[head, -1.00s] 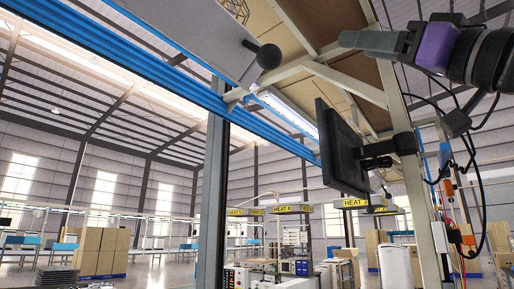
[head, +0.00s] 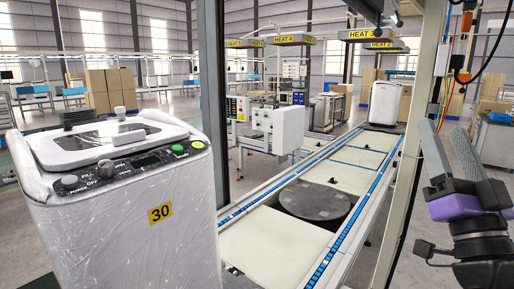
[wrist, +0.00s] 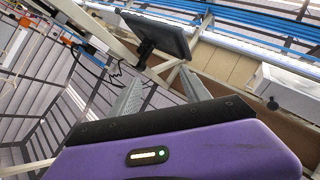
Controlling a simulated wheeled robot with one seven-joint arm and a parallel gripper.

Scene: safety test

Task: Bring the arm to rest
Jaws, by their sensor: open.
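My gripper (head: 444,126) is at the right of the head view, with grey fingers pointing up and a purple body below them. The two fingers stand apart with nothing between them. In the wrist view the fingers (wrist: 161,78) are also apart and empty, above the purple housing. They point toward the overhead frame and a dark monitor (wrist: 158,34). Most of my arm is out of the head view.
A plastic-wrapped washing machine (head: 125,225) marked 30 stands close at the left. A conveyor (head: 270,238) with a dark round turntable (head: 314,200) runs through the middle. A pale upright post (head: 412,160) stands just left of my gripper. Another wrapped machine (head: 386,103) is farther back.

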